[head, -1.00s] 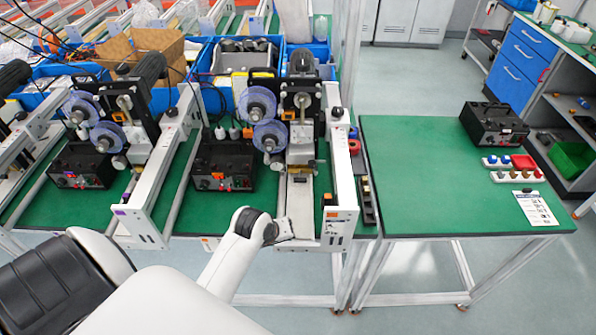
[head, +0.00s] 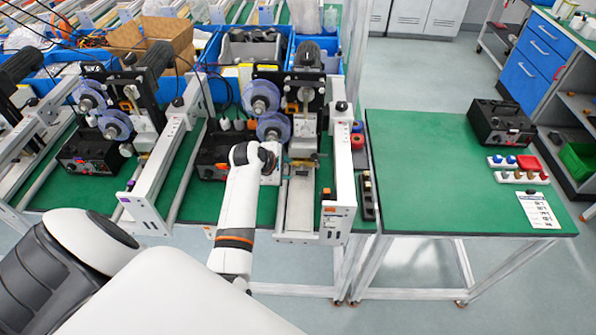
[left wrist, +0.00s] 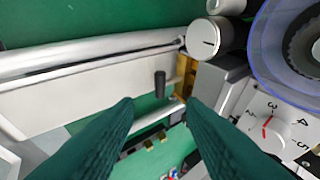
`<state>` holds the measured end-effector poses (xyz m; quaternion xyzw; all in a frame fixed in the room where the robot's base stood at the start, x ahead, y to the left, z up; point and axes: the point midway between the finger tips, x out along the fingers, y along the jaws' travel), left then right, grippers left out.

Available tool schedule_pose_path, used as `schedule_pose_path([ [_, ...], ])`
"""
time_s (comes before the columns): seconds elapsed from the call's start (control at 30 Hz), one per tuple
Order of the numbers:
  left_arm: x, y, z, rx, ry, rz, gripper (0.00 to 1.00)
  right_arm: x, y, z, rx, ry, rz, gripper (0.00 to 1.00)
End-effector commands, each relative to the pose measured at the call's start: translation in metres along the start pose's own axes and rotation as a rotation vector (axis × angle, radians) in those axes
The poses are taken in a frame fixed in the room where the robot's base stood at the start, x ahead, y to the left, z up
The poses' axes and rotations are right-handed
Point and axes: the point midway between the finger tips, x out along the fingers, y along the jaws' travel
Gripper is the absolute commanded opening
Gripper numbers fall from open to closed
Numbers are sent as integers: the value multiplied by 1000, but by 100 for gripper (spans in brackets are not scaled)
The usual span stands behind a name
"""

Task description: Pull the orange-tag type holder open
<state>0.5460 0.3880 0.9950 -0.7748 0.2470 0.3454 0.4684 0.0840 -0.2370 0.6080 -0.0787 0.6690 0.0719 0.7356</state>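The coder with the orange tag (head: 326,193) is the right one of the row in the head view. Its type holder looks to be the brass-coloured block (head: 303,163) below the blue reels. In the left wrist view the brass block (left wrist: 184,76) shows beside a short black handle (left wrist: 160,84). My left gripper (head: 270,168) is at the left side of this coder, its fingers mostly hidden by the wrist. In the left wrist view the fingers (left wrist: 160,108) are open and empty, with the handle beyond the gap between them. My right gripper is not in view.
A black control box (head: 212,155) stands left of the coder, partly behind my arm. A grey dial (left wrist: 268,122) and a blue reel (left wrist: 290,45) lie close on the right in the left wrist view. The green table (head: 430,180) at right is mostly clear.

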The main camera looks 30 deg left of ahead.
Motion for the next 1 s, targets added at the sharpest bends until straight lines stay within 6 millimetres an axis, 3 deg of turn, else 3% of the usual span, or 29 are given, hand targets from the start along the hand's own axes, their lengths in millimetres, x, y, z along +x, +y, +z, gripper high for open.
schedule_pose_path([
  [0.2, 41, 0, 0, 2, 0, 2, 37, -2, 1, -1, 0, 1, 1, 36],
  [0.5, 79, 0, 0, 3, -1, 1, 37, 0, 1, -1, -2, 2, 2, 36],
  [0.97, 88, 0, 0, 4, -2, 0, 37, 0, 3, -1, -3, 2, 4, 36],
  [1.0, 88, 0, 0, 4, -1, 0, 30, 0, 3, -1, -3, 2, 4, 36],
])
